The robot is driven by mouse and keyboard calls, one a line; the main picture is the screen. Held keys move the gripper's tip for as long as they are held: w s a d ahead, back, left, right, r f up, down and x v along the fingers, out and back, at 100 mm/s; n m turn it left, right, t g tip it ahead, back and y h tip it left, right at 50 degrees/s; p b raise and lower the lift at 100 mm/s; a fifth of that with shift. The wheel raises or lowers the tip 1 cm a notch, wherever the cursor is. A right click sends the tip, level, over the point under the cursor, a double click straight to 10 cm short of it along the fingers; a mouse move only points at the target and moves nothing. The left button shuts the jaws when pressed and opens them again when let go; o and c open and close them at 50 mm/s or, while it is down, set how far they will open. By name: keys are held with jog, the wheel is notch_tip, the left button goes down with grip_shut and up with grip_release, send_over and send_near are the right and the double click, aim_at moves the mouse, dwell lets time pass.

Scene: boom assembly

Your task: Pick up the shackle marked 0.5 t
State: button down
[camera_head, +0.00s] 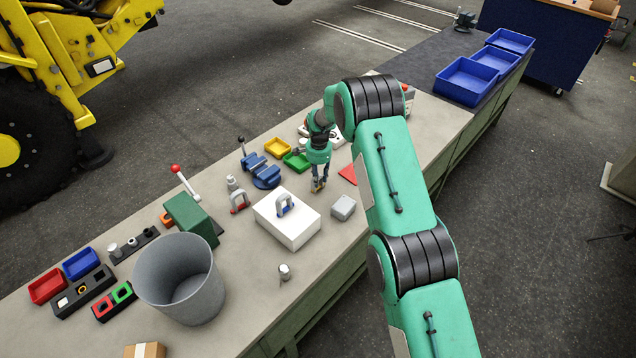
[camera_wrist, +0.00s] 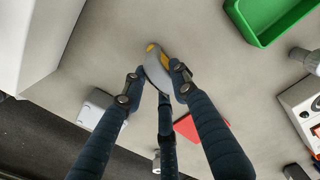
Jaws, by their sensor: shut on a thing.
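My gripper (camera_head: 319,183) is over the bench, right of the white box. In the wrist view its fingers (camera_wrist: 158,76) are closed around a small curved grey and yellow piece (camera_wrist: 154,60), which looks like a shackle; its marking cannot be read. A grey shackle with a blue part (camera_head: 285,204) stands upright on the white box (camera_head: 291,231). A grey shackle with a red part (camera_head: 239,201) stands on the bench left of the box. No load marking is legible on either. Whether the held piece touches the bench cannot be told.
A grey block (camera_head: 343,208) and a red flat piece (camera_head: 348,174) lie close to my gripper. A green tray (camera_head: 297,161), yellow tray (camera_head: 277,147) and blue vise (camera_head: 262,171) stand behind. A grey bucket (camera_head: 180,281) stands front left.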

jog(key=shift+r, duration=0.2)
jog(key=shift+r, duration=4.85)
